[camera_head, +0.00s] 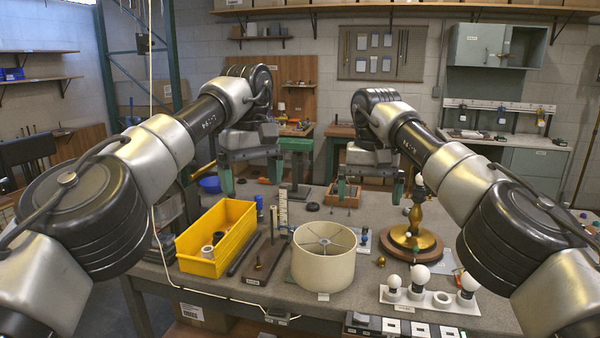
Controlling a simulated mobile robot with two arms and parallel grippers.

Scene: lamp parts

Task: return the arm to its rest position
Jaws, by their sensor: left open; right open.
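My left gripper (251,186) hangs above the far part of the workbench, fingers pointing down and spread apart, with nothing between them. My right gripper (369,194) hangs to its right at a similar height, also spread and empty. Both arms reach forward from the lower corners of the view. A cream lampshade (323,270) stands on the bench nearer to me. A brass lamp stem on a round wooden base (411,240) stands at the right, apart from the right gripper as seen here.
A yellow bin (217,238) with rolls inside stands left of the shade. A white holder (420,302) with round bulbs sits at the front right. A dark board with an upright post (265,258) lies between bin and shade. Bare bench shows behind the shade.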

